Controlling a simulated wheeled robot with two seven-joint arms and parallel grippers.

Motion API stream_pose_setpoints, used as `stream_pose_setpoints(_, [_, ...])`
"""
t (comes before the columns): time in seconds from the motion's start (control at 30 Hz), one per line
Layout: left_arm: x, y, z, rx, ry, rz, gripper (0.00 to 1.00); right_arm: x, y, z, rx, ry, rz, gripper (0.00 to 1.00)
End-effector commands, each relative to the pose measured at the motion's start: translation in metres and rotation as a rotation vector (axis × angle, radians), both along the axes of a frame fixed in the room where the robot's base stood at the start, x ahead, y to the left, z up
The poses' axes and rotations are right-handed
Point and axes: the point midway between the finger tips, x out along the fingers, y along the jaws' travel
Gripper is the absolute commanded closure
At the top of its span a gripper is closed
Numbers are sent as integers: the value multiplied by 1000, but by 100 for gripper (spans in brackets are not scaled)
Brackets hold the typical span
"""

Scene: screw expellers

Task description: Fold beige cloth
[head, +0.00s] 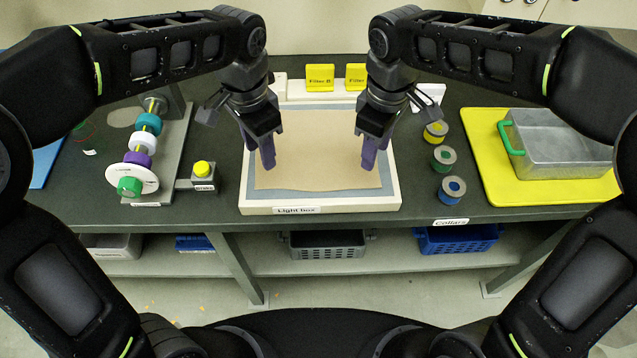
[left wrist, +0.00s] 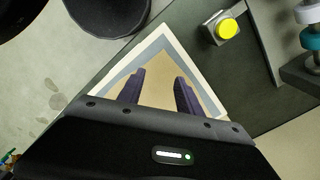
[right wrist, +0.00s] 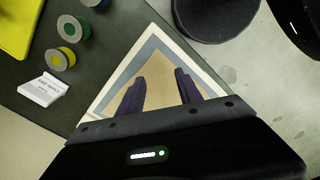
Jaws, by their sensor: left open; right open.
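The beige cloth (head: 315,160) lies flat and spread out on the light box (head: 322,209), a white-framed panel with a grey-blue border showing around the cloth. My left gripper (head: 267,160) hangs over the left part of the cloth, open and empty. My right gripper (head: 368,160) hangs over the right part of the cloth, open and empty. The cloth also shows between the fingers in the left wrist view (left wrist: 160,92) and in the right wrist view (right wrist: 160,88). Both grippers look to be above the cloth; the exact gap cannot be told.
A shaft with coloured collars (head: 142,145) and a yellow button box (head: 203,175) stand at left. Several loose collars (head: 443,157) sit right of the light box. A metal pan (head: 560,145) rests on a yellow mat (head: 482,150). Yellow filter blocks (head: 320,78) stand behind.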

Motion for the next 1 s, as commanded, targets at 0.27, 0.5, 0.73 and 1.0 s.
stream_pose_setpoints(0.27, [-1, 1, -18, 2, 4, 1, 58, -1, 0, -18, -2, 3, 0, 58])
stream_pose_setpoints(0.5, [-1, 1, -55, 2, 4, 1, 58, -1, 0, -55, -1, 4, 0, 58])
stream_pose_setpoints(0.73, [0, 0, -78, 0, 1, 1, 58, 0, 0, -78, 1, 1, -1, 58])
stream_pose_setpoints(1.0, [0, 0, -81, 0, 0, 1, 58, 0, 0, -81, 0, 0, -1, 58])
